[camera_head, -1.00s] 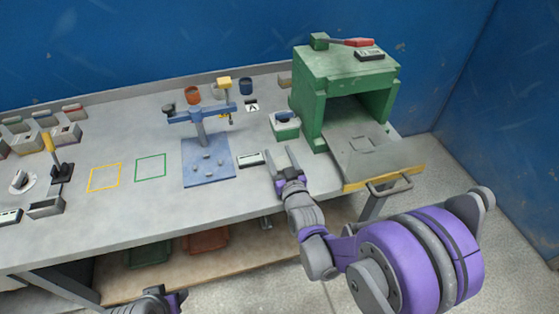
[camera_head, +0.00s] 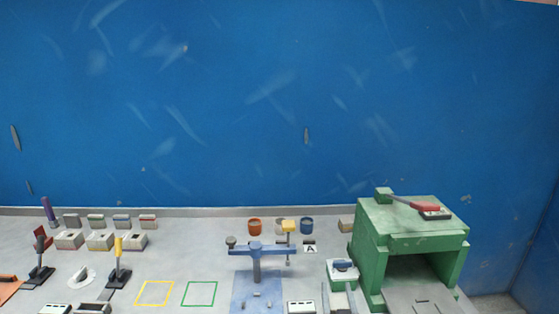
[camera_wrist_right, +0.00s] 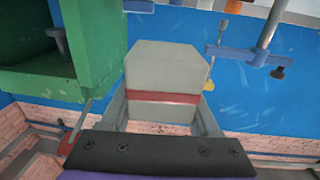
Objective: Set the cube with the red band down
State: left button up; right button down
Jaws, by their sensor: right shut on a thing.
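The cube with the red band (camera_wrist_right: 163,65) is a pale grey block in the right wrist view, its red stripe running across its lower part. My right gripper (camera_wrist_right: 163,112) is shut on it, with one finger along each side. My left gripper is out of view.
A green furnace-like housing (camera_head: 370,255) stands at the right; it is also close at the left of the wrist view (camera_wrist_right: 25,55). A blue clamp stand (camera_head: 257,262) is left of the gripper. Yellow (camera_head: 154,293) and green (camera_head: 200,293) outlined squares on the bench are empty.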

aim_at(345, 304)
jog(key=f+h, duration=0.1)
jog(key=d+f+m+h, duration=0.1)
jog(key=d+f+m+h+p, duration=0.1)
jog(key=shift+s+d+f+g+h, duration=0.1)
jog(key=shift+s+f+g+h, duration=0.1)
jog(key=shift+s+g+h, duration=0.15)
jog(key=r+y, duration=0.1)
jog(key=a+n+y, duration=0.1)
jog(key=r+y+b, duration=0.1)
jog(key=shift+w+a+r, duration=0.2)
jog(key=shift+w+r, duration=0.05)
jog(key=shift+r, duration=0.1)
jog(key=shift+w+a+r+n+y+b, duration=0.15)
jog(key=shift+a+n+y+b, duration=0.15)
jog(key=shift+n+y, duration=0.2)
jog(key=shift+s+a+r+n+y+b, duration=0.15)
jog(key=shift+a+n+y+b, duration=0.1)
jog(key=shift+n+y, duration=0.25)
